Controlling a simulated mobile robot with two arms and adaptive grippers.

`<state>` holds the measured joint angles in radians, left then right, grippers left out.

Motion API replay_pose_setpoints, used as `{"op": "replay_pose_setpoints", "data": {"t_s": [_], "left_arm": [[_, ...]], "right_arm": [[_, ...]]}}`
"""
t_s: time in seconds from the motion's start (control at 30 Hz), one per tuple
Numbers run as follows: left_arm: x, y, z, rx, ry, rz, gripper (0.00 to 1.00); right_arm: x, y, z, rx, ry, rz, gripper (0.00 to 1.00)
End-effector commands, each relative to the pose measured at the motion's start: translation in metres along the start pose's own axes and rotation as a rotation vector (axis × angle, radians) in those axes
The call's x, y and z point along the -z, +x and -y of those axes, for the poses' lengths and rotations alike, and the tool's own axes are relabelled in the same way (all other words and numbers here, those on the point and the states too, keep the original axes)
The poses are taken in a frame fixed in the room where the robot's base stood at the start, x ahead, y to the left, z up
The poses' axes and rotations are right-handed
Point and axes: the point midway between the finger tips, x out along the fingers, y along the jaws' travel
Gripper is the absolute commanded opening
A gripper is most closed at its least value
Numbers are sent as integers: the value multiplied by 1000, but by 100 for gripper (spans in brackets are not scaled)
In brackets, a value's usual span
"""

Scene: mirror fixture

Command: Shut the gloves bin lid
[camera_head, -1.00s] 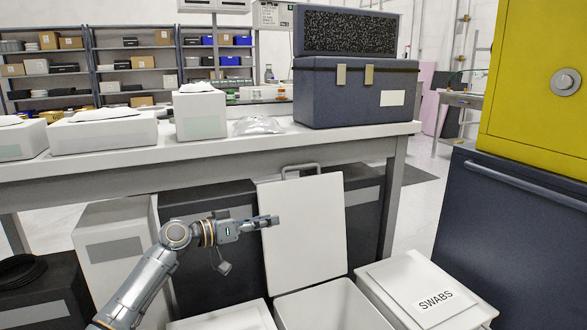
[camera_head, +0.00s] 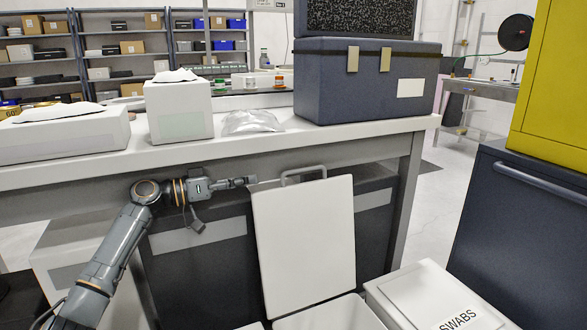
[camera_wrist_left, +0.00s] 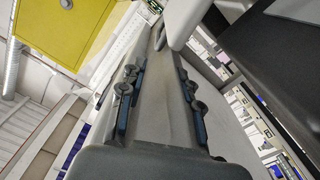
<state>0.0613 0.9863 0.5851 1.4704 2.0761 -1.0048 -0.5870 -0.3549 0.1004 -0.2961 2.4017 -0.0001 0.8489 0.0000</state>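A white bin lid (camera_head: 305,250) stands upright, open, behind a white bin (camera_head: 335,318) at the bottom edge of the head view. No gloves label shows on it. A grey loop handle (camera_head: 303,171) is on the lid's top edge. My left gripper (camera_head: 252,182) is just left of the handle, near the lid's upper left corner. In the left wrist view its two padded fingers (camera_wrist_left: 160,105) stand apart, with a pale grey surface behind the gap. I cannot tell whether it touches the lid. My right gripper is not in view.
A closed white bin marked SWABS (camera_head: 430,295) stands to the right. The bench (camera_head: 225,155) overhangs behind the lid, with dark bins (camera_head: 205,265) beneath. A dark blue cabinet (camera_head: 530,240) and yellow cabinet (camera_head: 560,90) stand at the right.

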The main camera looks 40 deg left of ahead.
Motion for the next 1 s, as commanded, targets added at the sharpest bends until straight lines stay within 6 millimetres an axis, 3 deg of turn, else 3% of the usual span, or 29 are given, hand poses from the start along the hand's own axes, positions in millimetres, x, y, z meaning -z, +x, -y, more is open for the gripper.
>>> {"op": "replay_pose_setpoints", "data": {"t_s": [0.2,0.7,1.0], "left_arm": [[0,26,0,0,2,1,34],[2,104,0,0,1,-4,34],[1,131,0,1,1,-2,34]], "right_arm": [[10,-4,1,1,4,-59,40],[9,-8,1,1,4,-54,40],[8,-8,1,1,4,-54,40]]}}
